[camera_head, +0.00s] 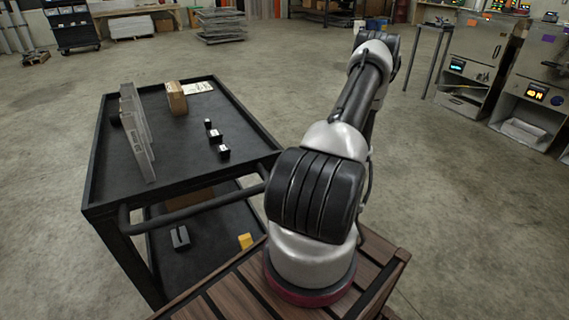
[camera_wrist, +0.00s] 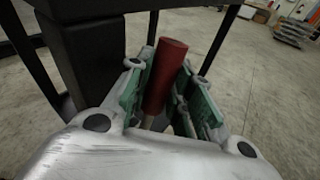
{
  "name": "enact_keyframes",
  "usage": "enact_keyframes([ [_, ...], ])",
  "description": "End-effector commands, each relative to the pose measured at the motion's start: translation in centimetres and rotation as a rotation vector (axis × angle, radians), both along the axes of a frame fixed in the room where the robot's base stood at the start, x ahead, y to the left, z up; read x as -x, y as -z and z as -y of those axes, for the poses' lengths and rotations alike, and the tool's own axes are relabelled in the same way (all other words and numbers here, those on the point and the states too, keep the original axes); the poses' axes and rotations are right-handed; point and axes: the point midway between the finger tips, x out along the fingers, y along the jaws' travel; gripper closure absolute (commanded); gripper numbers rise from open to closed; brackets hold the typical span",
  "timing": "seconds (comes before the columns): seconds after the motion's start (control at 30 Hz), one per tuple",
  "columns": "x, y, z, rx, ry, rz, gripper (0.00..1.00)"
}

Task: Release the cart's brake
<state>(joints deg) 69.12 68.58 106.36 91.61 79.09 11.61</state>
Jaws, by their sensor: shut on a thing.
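The black two-tier cart (camera_head: 182,158) stands at the left in the head view, with its tubular push handle (camera_head: 190,212) on the near side. In the wrist view, a red cylindrical brake handle (camera_wrist: 168,62) stands tilted between the green-padded fingers of my gripper (camera_wrist: 164,92). My gripper is shut on this handle. My gripper and the red handle do not show in the head view.
The cart's top holds clear upright panels (camera_head: 137,135), a small brown box (camera_head: 177,98) and small black blocks (camera_head: 222,152). A yellow item (camera_head: 245,241) lies on its lower shelf. Grey machines (camera_head: 475,65) stand at the right. Concrete floor (camera_head: 440,190) is clear between.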

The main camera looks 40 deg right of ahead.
Motion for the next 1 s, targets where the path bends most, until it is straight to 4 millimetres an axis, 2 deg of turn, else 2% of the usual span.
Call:
enact_keyframes([
  [0.4,2.3,-0.1,-0.7,0.051,0.001,0.182,1.00],
  [0.97,2.7,-0.1,-0.8,0.062,-0.001,0.209,1.00],
  [1.0,2.7,-0.1,-0.8,0.062,-0.001,0.208,0.73],
])
